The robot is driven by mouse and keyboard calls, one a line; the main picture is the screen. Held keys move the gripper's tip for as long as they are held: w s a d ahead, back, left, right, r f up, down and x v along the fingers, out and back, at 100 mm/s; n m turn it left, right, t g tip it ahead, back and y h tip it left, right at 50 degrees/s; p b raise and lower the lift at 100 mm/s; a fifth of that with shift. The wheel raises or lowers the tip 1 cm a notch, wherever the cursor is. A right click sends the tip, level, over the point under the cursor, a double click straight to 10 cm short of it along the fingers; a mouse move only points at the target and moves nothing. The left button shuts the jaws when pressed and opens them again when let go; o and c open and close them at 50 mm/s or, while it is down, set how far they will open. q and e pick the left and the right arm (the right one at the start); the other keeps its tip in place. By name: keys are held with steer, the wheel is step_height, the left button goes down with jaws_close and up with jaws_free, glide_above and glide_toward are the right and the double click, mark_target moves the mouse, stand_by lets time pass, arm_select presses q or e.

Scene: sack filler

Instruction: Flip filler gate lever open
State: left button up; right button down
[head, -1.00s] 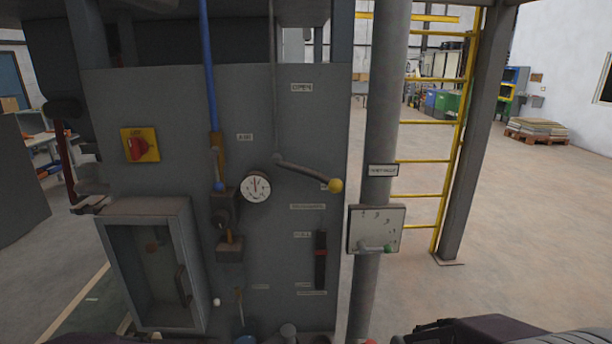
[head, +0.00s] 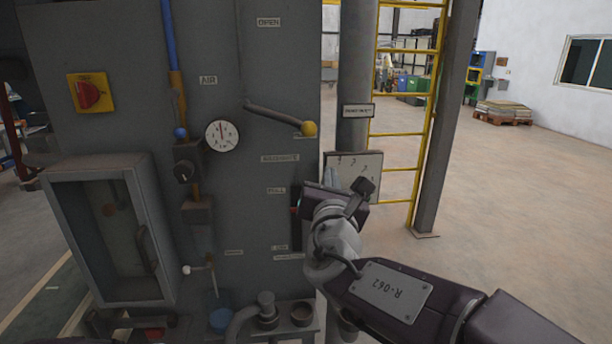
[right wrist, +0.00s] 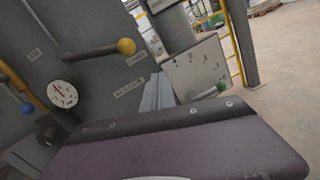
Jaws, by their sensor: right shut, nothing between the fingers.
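The gate lever is a grey rod ending in a yellow ball knob (head: 309,129). It slants down to the right from its pivot on the grey filler panel (head: 230,175), below an OPEN label (head: 268,22). In the right wrist view the yellow knob (right wrist: 126,46) is at upper centre. My right gripper (head: 331,178) is below and a little right of the knob, in front of the panel's right edge. Its fingers are shut and empty, apart from the lever. They also show in the right wrist view (right wrist: 158,92), pointing up.
A round gauge (head: 222,136), a blue-tipped valve and a red switch on a yellow plate (head: 91,93) are left of the lever. A white box (head: 361,170) on the grey post (head: 354,75) is partly behind my right gripper. A yellow ladder (head: 407,95) stands beyond.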

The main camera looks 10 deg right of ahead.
arm_select(q)
step_height(320, 180, down, 4)
steer(key=shift+r+b, duration=0.2)
steer(key=shift+b, duration=0.55)
arm_select(e)
steer(key=a, duration=0.1)
steer(key=s+a+y, duration=0.1)
steer(key=a, duration=0.1)
steer(key=a+f+n+t+y, duration=0.1)
steer(key=a, duration=0.1)
steer(key=shift+s+a+f, duration=0.1)
steer(key=shift+s, duration=0.25)
arm_select(q)
step_height(320, 180, up, 4)
steer(key=p, duration=0.3)
steer(key=shift+f, duration=0.25)
arm_select(e)
steer(key=w+d+r, duration=0.2)
steer(key=w+r, duration=0.2)
steer(key=w, duration=0.6)
steer(key=shift+w+r, duration=0.2)
steer(key=shift+r, duration=0.15)
steer(key=shift+r, duration=0.1)
